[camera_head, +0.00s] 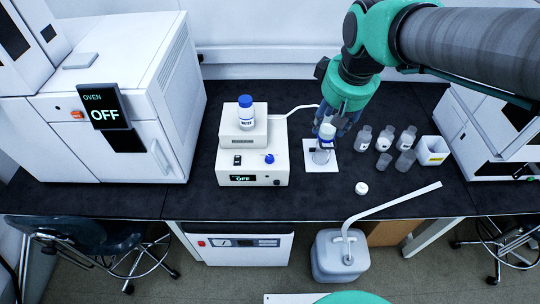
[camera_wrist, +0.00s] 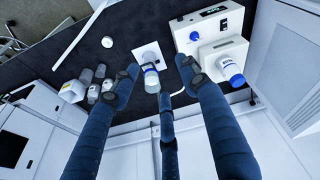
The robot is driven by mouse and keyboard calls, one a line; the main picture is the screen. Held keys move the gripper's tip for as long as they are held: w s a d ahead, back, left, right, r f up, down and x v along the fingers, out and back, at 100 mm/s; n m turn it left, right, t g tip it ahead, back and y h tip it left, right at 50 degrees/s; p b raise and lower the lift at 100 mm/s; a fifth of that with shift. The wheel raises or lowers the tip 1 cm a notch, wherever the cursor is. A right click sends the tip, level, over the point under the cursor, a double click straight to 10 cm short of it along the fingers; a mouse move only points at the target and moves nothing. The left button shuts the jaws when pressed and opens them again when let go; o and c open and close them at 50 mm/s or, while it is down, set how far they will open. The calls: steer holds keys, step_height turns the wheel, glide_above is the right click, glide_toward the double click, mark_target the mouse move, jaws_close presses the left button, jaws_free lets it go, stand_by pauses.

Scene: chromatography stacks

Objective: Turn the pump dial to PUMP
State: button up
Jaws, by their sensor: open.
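The pump is a white box (camera_head: 254,178) in the middle of the bench, its front display reading OFF. The blue pump dial (camera_head: 269,158) is on its top right; in the wrist view the dial (camera_wrist: 196,36) lies right of and beyond my fingers. A blue-capped bottle (camera_head: 246,112) stands on the pump's raised rear block. My gripper (camera_head: 342,124) is open, right of the pump and apart from the dial. Its dark blue fingers are spread around another blue-banded bottle (camera_wrist: 151,78) on a white pad; whether they touch it is unclear. The dial's pointer is too small to read.
Several small bottles (camera_head: 384,139) and a white bin (camera_head: 432,151) stand right of my gripper. A white cap (camera_head: 361,188) lies in front. The oven (camera_head: 108,130), reading OFF, is at left. The bench front is mostly clear.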

steer(key=w+a+f+n+g, duration=0.2)
steer(key=w+a+f+n, duration=0.2)
steer(key=w+a+f, duration=0.5)
steer(key=n+g, duration=0.1)
steer(key=n, duration=0.2)
glide_above(270, 157)
step_height(270, 157, down, 14)
steer(key=shift+r, duration=0.2)
steer(key=shift+f, duration=0.15)
step_height(270, 157, down, 14)
steer(key=shift+r+b, duration=0.25)
steer(key=shift+b, duration=0.85)
steer(key=c, duration=1.1)
